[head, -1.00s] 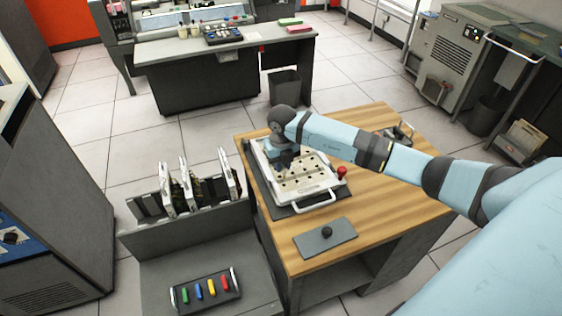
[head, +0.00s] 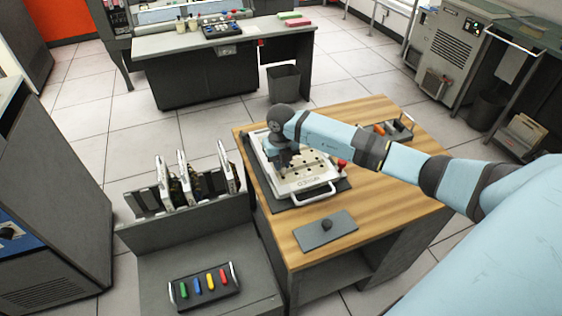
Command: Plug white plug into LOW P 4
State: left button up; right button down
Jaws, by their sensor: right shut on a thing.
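A white plugboard panel (head: 312,180) with rows of dark holes and a front handle lies on a dark mat on the wooden table. My right gripper (head: 284,163) points down over the left part of the panel. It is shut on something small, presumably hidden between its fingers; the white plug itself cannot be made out. The panel's lettering is too small to read, so LOW P 4 cannot be picked out. My left gripper is not in view.
A grey plate with a black knob (head: 326,225) lies at the table's front. A tray of tools (head: 393,129) sits at the back right. A rack of upright cards (head: 183,180) and a tray of coloured plugs (head: 205,286) stand left. Bare wood (head: 385,200) lies right.

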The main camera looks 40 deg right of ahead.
jog(key=shift+f+b, duration=0.75)
jog(key=shift+f, duration=0.4)
dwell(1.0)
jog(key=c, duration=1)
grip_release()
jog(key=shift+s, duration=0.1)
jog(key=shift+r, duration=0.2)
notch_tip(320, 180, up, 12)
jog(key=shift+f+b, duration=0.15)
jog(key=shift+b, duration=0.15)
jog(key=shift+d+r, duration=0.15)
jog(key=shift+r, duration=0.7)
